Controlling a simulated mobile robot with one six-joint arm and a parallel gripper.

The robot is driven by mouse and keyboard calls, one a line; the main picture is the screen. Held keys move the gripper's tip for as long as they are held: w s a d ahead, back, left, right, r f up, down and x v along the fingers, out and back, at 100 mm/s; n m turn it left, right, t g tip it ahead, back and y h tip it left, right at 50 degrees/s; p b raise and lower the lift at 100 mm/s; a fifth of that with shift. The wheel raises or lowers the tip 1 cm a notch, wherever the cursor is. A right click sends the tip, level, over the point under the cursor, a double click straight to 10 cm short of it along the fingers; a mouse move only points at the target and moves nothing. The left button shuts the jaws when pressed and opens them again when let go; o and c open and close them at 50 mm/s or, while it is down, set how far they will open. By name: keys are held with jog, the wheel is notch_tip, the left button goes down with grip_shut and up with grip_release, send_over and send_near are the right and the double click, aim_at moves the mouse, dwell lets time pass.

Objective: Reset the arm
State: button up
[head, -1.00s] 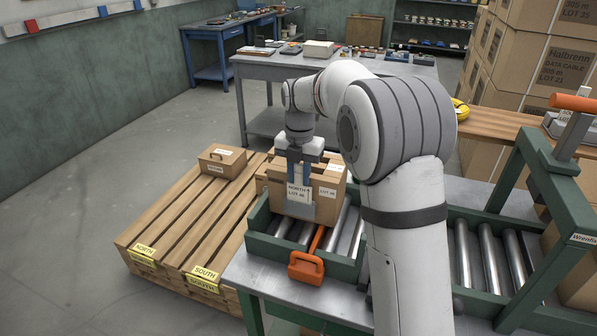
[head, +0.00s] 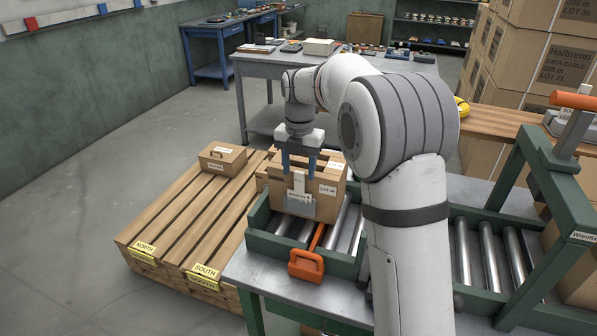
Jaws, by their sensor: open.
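My gripper (head: 299,166) points down at the left end of the roller conveyor. Its two blue fingers are apart, at the upper part of a cardboard carton (head: 326,199) with white labels. Whether the fingers touch the carton cannot be told. The carton stands on the rollers inside the green frame, and part of it is hidden behind the gripper. My white arm covers the middle of the conveyor.
A wooden pallet (head: 184,222) with yellow NORTH and SOUTH labels lies to the left, with a small carton (head: 222,158) at its far end. An orange-handled lever (head: 306,263) stands at the conveyor's front. A green press-like frame (head: 560,200) stands at the right.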

notch_tip(320, 180, up, 6)
jog(key=shift+r, duration=0.1)
dwell(0.4)
jog(key=shift+s+d+r+m, duration=0.2)
jog(key=shift+d+m, duration=0.1)
jog(key=shift+m, duration=0.1)
jog(key=s+d+m+t, duration=0.2)
jog(key=s+d+m, duration=0.5)
jog(key=s+m, duration=0.7)
jog(key=s+d+f+m, duration=0.2)
jog(key=s+f+m, duration=0.1)
jog(key=s+m, duration=0.5)
jog(key=s+d+f+m+t, duration=0.1)
jog(key=s+d+f+m, duration=0.1)
jog(key=s+m, duration=0.6)
jog(key=shift+s+d+f+m, duration=0.2)
jog(key=shift+d+f+m, duration=0.2)
jog(key=shift+f, duration=0.5)
